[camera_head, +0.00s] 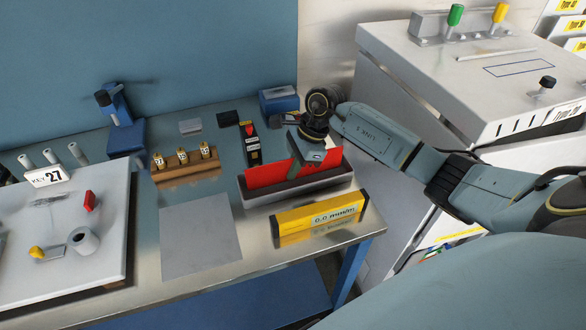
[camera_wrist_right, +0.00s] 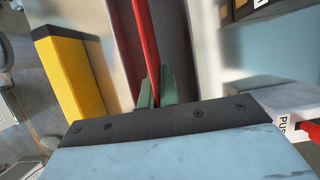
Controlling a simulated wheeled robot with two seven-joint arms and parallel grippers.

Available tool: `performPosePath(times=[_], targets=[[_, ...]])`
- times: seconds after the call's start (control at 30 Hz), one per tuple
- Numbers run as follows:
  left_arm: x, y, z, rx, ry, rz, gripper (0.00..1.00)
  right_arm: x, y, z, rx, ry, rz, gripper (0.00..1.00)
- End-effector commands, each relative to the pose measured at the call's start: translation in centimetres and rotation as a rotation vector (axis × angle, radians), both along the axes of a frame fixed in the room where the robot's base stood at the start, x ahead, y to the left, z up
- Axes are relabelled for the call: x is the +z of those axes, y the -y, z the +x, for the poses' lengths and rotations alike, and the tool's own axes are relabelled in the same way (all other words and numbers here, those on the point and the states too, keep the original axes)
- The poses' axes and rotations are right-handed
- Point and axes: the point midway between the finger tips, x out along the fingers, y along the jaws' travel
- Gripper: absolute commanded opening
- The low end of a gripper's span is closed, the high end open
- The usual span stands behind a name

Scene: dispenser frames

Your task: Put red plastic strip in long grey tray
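The red plastic strip (camera_head: 266,173) stands on edge in the head view, with its lower edge hidden behind the front wall of the long grey tray (camera_head: 295,192). My right gripper (camera_head: 316,158) is over the right part of the strip. In the right wrist view the green fingertips (camera_wrist_right: 155,92) are shut on the red strip (camera_wrist_right: 144,35), one on each side. The strip is seen edge-on there, between the walls of the grey tray (camera_wrist_right: 124,45). Whether it touches the tray floor cannot be told. My left gripper is not in view.
A yellow gauge block (camera_head: 320,217) lies just in front of the tray. A black and red device (camera_head: 250,145) stands behind it. A wooden holder (camera_head: 186,170) and a grey plate (camera_head: 200,238) are to the left. A white machine (camera_head: 450,80) stands at the right.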

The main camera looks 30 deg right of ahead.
Motion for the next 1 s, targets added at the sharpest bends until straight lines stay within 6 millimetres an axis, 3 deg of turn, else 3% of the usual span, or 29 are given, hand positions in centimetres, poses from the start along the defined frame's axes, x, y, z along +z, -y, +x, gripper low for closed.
performPosePath(times=[0.4, 0.57, 0.87, 1.0], targets=[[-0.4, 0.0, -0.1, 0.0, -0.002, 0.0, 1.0, -1.1, 0.0, 0.0, 0.001, 0.001, 0.0, 0.0], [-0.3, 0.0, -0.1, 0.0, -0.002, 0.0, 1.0, -0.9, 0.0, 0.0, 0.001, 0.001, 0.0, 0.24], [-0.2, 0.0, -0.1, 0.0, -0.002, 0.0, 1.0, -0.8, 0.0, 0.0, 0.001, 0.0, 0.0, 0.25], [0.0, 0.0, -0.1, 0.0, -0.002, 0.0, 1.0, 0.1, 0.4, 0.0, 0.0, 0.003, -0.002, 0.25]])
